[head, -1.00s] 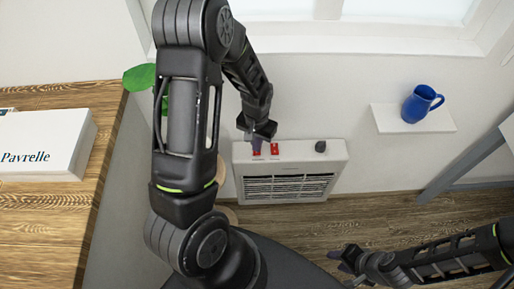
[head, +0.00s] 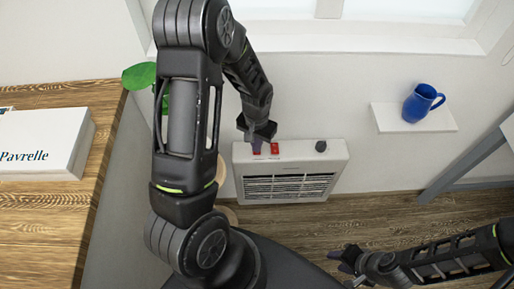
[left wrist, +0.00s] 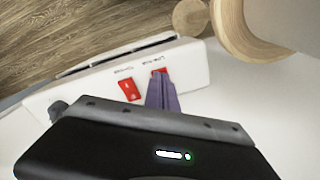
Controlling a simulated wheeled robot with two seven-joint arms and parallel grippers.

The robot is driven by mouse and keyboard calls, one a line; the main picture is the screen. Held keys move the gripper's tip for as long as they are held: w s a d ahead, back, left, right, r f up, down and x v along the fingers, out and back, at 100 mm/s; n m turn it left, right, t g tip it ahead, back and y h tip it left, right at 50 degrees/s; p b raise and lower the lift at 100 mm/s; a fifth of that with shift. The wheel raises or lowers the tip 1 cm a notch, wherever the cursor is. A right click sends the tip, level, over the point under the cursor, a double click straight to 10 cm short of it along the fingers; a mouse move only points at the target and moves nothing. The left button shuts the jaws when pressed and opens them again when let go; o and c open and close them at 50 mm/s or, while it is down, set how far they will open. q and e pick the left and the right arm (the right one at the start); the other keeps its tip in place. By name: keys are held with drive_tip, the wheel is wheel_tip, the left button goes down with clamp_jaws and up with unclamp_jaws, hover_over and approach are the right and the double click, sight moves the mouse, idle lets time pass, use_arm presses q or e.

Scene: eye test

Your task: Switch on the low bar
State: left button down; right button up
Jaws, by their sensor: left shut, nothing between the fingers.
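A white panel heater (head: 335,158) stands low against the wall, with two red rocker switches and a dark knob on its top face. My left gripper (head: 257,146) is shut and empty, its purple fingertips at the left red switch (head: 256,152). In the left wrist view the fingers (left wrist: 161,84) partly cover that switch (left wrist: 160,71), and I cannot tell whether they touch it. The other red switch (head: 274,148) is clear of the fingers and also shows in the left wrist view (left wrist: 129,90). The small labels are upside down and blurred. My right gripper (head: 348,260) is far from the heater, at lower right.
The dark knob (head: 321,146) is at the heater's right end. A blue mug (head: 416,105) stands on a white wall shelf (head: 445,122) to the right. A wooden desk (head: 50,235) with a white box (head: 40,145) is at left. A green leaf (head: 139,77) is behind my left arm.

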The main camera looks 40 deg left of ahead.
use_arm(q)
drive_tip(key=shift+f+b, duration=0.4)
drive_tip(key=shift+f, duration=0.15)
drive_tip(key=shift+r, duration=0.1)
drive_tip(key=shift+r+p, duration=2.65)
drive_tip(key=shift+r, duration=0.8)
